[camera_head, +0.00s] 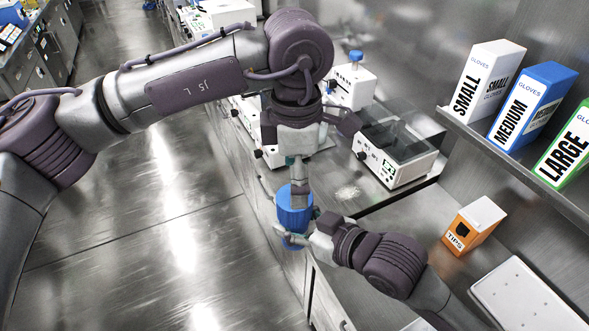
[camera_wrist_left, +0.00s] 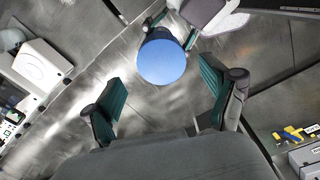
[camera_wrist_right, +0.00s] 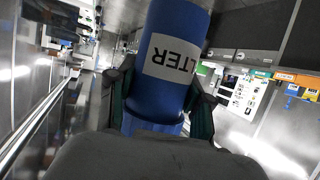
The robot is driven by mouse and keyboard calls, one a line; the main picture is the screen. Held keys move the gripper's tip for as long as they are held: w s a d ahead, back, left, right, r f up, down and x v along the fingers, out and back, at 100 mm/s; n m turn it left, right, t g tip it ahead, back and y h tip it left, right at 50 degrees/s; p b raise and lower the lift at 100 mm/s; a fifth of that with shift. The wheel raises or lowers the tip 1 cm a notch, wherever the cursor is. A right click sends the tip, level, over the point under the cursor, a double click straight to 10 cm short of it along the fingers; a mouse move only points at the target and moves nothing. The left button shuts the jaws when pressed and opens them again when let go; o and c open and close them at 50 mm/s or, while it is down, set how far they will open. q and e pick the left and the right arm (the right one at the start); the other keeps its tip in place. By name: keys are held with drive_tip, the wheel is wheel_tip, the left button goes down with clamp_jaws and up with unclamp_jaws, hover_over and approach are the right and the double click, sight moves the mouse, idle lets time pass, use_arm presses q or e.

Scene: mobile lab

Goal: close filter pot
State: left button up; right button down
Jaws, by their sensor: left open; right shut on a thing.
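The filter pot (camera_head: 294,212) is a blue cylinder held clear of the bench's left edge. My right gripper (camera_head: 287,236) is shut on its lower part. In the right wrist view the pot (camera_wrist_right: 172,55) stands between the fingers, with a white label partly reading "LTER". My left gripper (camera_head: 298,178) points down just above the pot and is open. In the left wrist view the pot's round, flat, plain blue top (camera_wrist_left: 161,62) lies beyond the green fingertips, roughly centred between them. I cannot tell whether that top is a separate lid, or how it is seated.
The bench holds a white water-bath-like device (camera_head: 397,150) and other white instruments behind my left wrist. An orange tips box (camera_head: 473,225) and a white tray (camera_head: 530,296) are at right. Glove boxes (camera_head: 488,82) stand on a shelf. Open metal floor (camera_head: 130,210) lies left.

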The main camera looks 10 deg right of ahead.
sight(294, 226)
use_arm(q)
drive_tip(key=n, duration=0.8)
drive_tip(key=shift+r, duration=0.25)
drive_tip(key=n, duration=0.4)
drive_tip(key=shift+r, duration=0.1)
drive_tip(key=n, duration=0.5)
drive_tip(key=shift+a+r+n, duration=0.1)
drive_tip(key=shift+r+n, duration=0.05)
drive_tip(key=shift+n, duration=0.15)
drive_tip(key=shift+f, duration=4)
drive_tip(key=shift+c, duration=0.2)
